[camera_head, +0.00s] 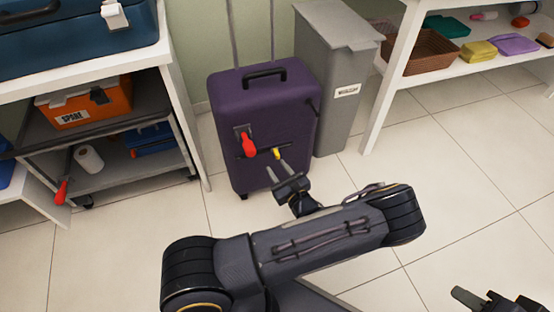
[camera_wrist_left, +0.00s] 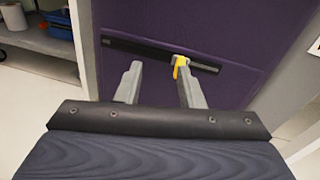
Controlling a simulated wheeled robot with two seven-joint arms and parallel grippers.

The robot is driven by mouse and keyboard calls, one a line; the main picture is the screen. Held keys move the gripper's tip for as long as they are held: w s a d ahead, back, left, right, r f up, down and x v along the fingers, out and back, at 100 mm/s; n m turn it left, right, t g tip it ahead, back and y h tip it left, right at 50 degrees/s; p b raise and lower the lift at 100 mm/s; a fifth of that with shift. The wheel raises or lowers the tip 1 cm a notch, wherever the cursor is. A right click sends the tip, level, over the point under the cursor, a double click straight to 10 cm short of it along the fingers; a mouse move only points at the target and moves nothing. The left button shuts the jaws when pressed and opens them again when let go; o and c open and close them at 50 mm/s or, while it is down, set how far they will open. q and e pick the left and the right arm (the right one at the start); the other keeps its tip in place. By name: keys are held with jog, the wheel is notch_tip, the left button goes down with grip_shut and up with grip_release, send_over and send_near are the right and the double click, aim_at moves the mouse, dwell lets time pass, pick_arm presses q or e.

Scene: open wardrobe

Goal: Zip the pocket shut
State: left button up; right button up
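The purple suitcase (camera_head: 225,115) stands upright on the tiled floor. On its front is a dark, slanted pocket zip (camera_wrist_left: 140,47), also visible in the head view (camera_head: 300,146). The yellow zip pull (camera_wrist_left: 181,64) is toward the zip's lower right end in the left wrist view; it also shows in the head view (camera_head: 276,153). My left gripper (camera_head: 278,170) is open in front of the pocket, its fingers apart (camera_wrist_left: 160,70). The right finger's tip overlaps the pull; contact is unclear. My right gripper (camera_head: 490,298) is cut off by the bottom edge.
A red item (camera_head: 249,145) shows at the zip's left side in the head view. A grey bin (camera_head: 330,100) stands right beside the suitcase. A shelf with an orange case (camera_head: 90,103) is at left, a white shelf (camera_head: 450,85) at right. Floor (camera_head: 480,180) at right is clear.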

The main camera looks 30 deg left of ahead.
aim_at(278, 158)
pick_arm(q)
jog(key=w+f+m+t, duration=0.1)
jog(key=w+d+f+m+t+h, duration=0.1)
jog(key=m, duration=0.1)
jog(key=shift+t+b, duration=0.3)
jog(key=b+x, duration=0.2)
jog(key=x, duration=0.4)
jog(key=shift+f, duration=0.1)
jog(key=shift+w+a+b, duration=0.3)
jog(key=shift+w+a, duration=0.05)
jog(key=shift+a, duration=0.15)
grip_shut()
